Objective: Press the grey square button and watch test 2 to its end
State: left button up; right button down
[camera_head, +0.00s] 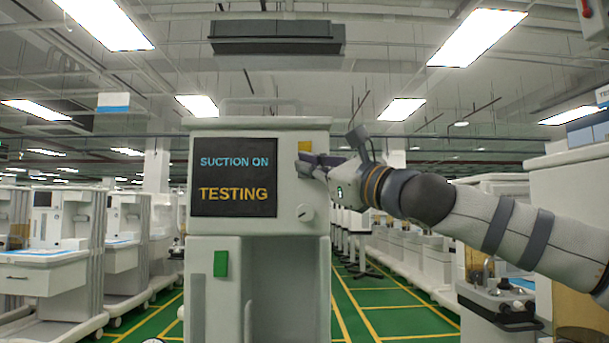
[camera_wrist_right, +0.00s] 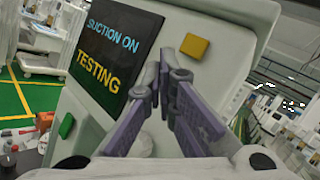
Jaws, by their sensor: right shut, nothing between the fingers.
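The cart's dark screen (camera_head: 234,177) reads "SUCTION ON" in blue and "TESTING" in orange; the wrist view shows the same screen (camera_wrist_right: 112,52). My right gripper (camera_head: 301,165) is shut and empty, its fingertips at the panel right of the screen, just below a yellow square button (camera_head: 305,146). In the wrist view the gripper's fingertips (camera_wrist_right: 166,68) are together beside the yellow button (camera_wrist_right: 194,47). I cannot make out the grey square button; the fingers cover that part of the panel. Whether the tips touch it cannot be told. My left gripper is not in view.
A round white knob (camera_head: 305,213) sits below the gripper on the panel. A green rectangle (camera_head: 220,263) is on the lower front. Other carts (camera_head: 50,255) stand at left and right. The green floor (camera_head: 385,300) with yellow lines has clear stretches.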

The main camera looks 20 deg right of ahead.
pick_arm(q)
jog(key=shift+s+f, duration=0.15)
pick_arm(e)
jog(key=shift+s+a, duration=0.15)
jog(key=shift+s, duration=0.35)
pick_arm(q)
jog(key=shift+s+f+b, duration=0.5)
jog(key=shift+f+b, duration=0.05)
jog(key=shift+b, duration=0.05)
pick_arm(e)
jog(key=s, duration=0.2)
jog(key=s+a, duration=0.1)
jog(key=s, duration=0.1)
jog(key=shift+s+a, duration=0.15)
jog(key=shift+s, duration=0.25)
jog(key=shift+a+f, duration=0.1)
